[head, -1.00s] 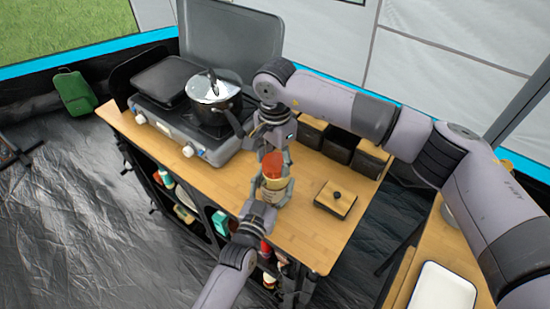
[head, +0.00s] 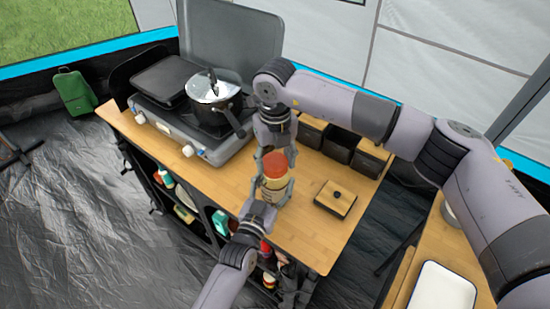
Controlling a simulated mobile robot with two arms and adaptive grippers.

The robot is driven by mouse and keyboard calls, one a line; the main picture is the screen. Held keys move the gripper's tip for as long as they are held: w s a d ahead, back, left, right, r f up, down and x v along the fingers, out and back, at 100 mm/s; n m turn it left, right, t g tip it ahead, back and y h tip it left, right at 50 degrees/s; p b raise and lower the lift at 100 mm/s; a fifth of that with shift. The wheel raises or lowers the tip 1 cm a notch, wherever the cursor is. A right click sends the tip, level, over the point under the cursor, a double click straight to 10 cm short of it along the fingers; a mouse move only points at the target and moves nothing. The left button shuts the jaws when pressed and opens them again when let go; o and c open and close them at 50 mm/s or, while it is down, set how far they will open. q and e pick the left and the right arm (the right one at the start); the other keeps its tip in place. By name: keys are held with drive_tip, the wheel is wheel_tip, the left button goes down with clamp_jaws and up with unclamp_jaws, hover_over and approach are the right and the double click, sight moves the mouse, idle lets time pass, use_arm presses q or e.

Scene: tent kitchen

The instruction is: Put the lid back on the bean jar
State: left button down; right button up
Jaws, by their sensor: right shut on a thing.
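The bean jar (head: 274,185) stands on the wooden counter in front of the stove, with an orange-brown body. Its red lid (head: 274,162) is directly over the jar's mouth, between the fingertips of my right gripper (head: 273,158), which points down from above and is shut on it. Whether the lid is seated on the rim or just above it cannot be told. My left gripper (head: 268,193) comes from the front, with its fingers on either side of the jar's body. How firmly they press on it cannot be seen.
A pot (head: 213,100) with a glass lid sits on the camp stove (head: 165,118) at the left. A square wooden-topped box with a black knob (head: 335,197) lies to the right. Dark open bins (head: 340,148) stand behind. A white tray (head: 443,288) is at lower right.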

drive_tip(key=o, duration=1.3)
drive_tip(key=shift+c, duration=0.2)
drive_tip(key=shift+r, duration=2.25)
drive_tip(key=shift+c, duration=0.3)
wheel_tip(320, 180, up, 2)
drive_tip(key=n, duration=0.7)
drive_tip(key=r+n, duration=0.1)
drive_tip(key=n, duration=0.3)
drive_tip(key=shift+r, duration=0.25)
